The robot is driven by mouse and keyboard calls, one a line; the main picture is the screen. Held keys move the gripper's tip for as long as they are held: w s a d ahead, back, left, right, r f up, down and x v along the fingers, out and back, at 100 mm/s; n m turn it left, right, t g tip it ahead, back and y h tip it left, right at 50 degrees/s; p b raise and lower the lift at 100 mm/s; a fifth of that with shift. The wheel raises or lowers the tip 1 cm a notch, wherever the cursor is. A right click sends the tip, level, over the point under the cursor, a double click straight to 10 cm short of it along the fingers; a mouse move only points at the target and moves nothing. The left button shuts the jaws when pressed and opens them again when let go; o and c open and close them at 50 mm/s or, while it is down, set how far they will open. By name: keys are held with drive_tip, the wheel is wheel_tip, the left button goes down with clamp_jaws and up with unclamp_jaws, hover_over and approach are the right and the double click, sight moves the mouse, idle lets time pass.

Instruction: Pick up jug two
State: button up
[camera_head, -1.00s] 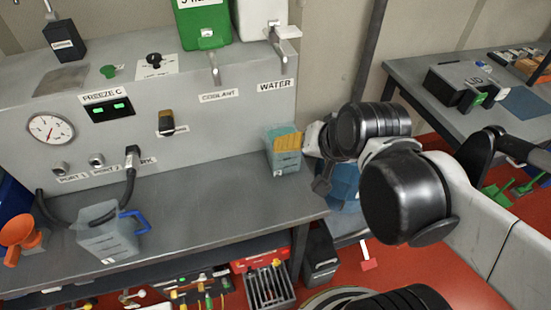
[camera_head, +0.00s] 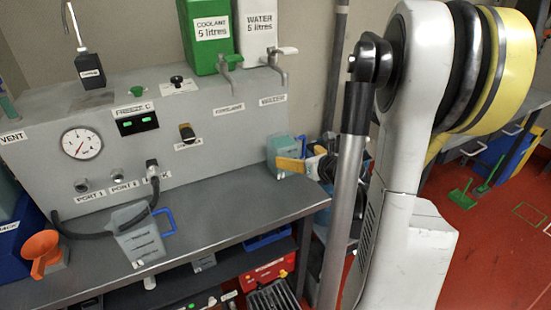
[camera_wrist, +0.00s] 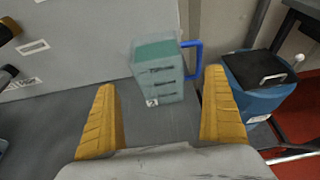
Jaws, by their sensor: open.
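A translucent teal jug (camera_head: 281,148) stands upright at the right end of the grey bench. A second jug (camera_head: 139,236), clear with a blue handle, stands tilted-looking at the bench's left.
A grey panel (camera_head: 110,182) with gauge and taps backs the bench (camera_head: 228,205). A blue container (camera_wrist: 256,92) with a dark lid is right of the near jug. Open bench lies between the jugs.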

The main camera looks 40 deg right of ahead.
sight(289, 150)
drive_tip(key=b+x, duration=0.3)
drive_tip(key=x, duration=0.5)
drive_tip(key=shift+w+a+f, duration=0.1)
drive_tip(key=shift+w, duration=0.15)
drive_tip(key=shift+c, duration=0.3)
drive_tip(key=c, duration=1.3)
drive_tip(key=shift+r+p, duration=0.35)
drive_tip(key=shift+r, duration=0.2)
drive_tip(key=s+d+r+p, duration=0.2)
drive_tip(key=d+r, duration=0.1)
drive_tip(key=s+d+r+p, duration=0.2)
drive_tip(key=s+r, duration=0.1)
drive_tip(key=s+d+r+p, duration=0.2)
drive_tip(key=s+d+r, duration=0.1)
drive_tip(key=r, duration=0.1)
drive_tip(key=shift+d, duration=0.3)
